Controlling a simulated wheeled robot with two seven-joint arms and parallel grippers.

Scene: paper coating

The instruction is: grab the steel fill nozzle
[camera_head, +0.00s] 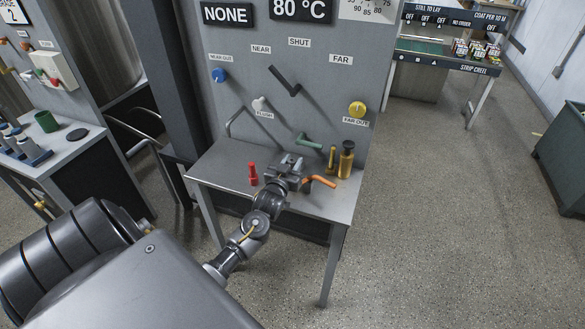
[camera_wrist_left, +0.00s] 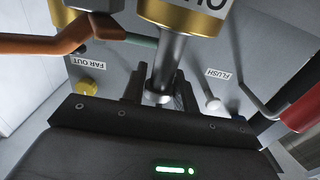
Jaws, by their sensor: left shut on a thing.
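My left gripper (camera_head: 287,172) is over the small steel table, in front of the grey panel. In the left wrist view the left gripper (camera_wrist_left: 160,92) has its dark fingers on either side of a steel fill nozzle (camera_wrist_left: 168,62), a bare upright steel tube. It is shut on that tube. A brass collar (camera_wrist_left: 185,14) with a partly cut-off label is at the top of the picture, in line with the tube. In the head view the gripper and wrist hide most of the nozzle. My right gripper is not in view.
An orange handle (camera_head: 320,181) is close to the gripper's right. A red-handled tool (camera_head: 253,174) stands to its left. A brass bottle (camera_head: 346,162) stands at the table's right. A green handle (camera_head: 308,141) and panel levers are behind.

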